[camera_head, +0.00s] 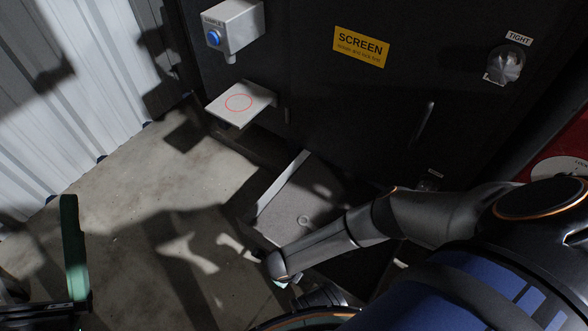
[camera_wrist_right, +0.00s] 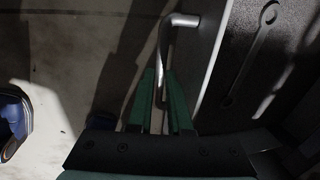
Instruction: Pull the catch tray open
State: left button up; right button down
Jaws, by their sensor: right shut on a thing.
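The catch tray (camera_head: 285,185) sticks out from the foot of the dark machine, a dark bed with a pale side rim. In the right wrist view its pale wall (camera_wrist_right: 207,60) runs beside a bent metal handle (camera_wrist_right: 183,19). My right gripper (camera_wrist_right: 161,85) has its green fingers shut on that handle, outside the tray wall. In the head view my right forearm and wrist hide the handle and most of the gripper. My left gripper (camera_head: 74,250) hangs at the far left, away from the tray; one green finger shows clearly, its opening does not.
A wrench (camera_wrist_right: 250,55) lies in the tray. The dark machine (camera_head: 300,90) has a small shelf with a red ring (camera_head: 238,103), a blue-button box (camera_head: 232,25) and a knob (camera_head: 505,65). Concrete floor (camera_head: 130,190) is clear left of the tray; a corrugated wall (camera_head: 90,70) stands beyond.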

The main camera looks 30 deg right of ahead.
jog(key=shift+w, duration=0.1)
jog(key=c, duration=0.8)
grip_release()
jog(key=shift+d, duration=0.1)
jog(key=shift+c, duration=0.2)
jog(key=shift+r, duration=0.15)
